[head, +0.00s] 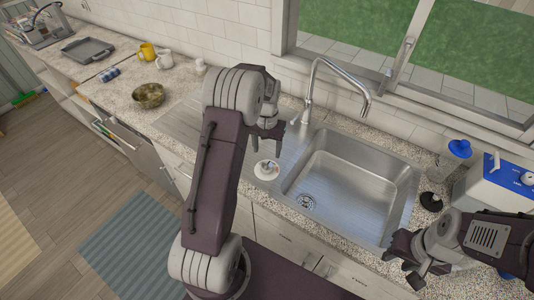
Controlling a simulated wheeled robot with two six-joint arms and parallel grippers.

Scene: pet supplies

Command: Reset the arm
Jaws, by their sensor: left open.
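My left arm rises through the middle of the head view and bends at the top. Its left gripper (267,133) points down above the drainboard, left of the sink basin. It is open with nothing seen between its fingers. My right gripper (400,268) is at the lower right, over the front counter edge near the right side of the sink. Its jaws are seen at an angle, and I cannot tell whether they are open or shut. I see nothing held in it.
The steel sink (350,180) is empty, with a tall faucet (312,88) behind it. A small white round item (266,170) lies below the left gripper. A blue-topped box (497,185) stands right.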

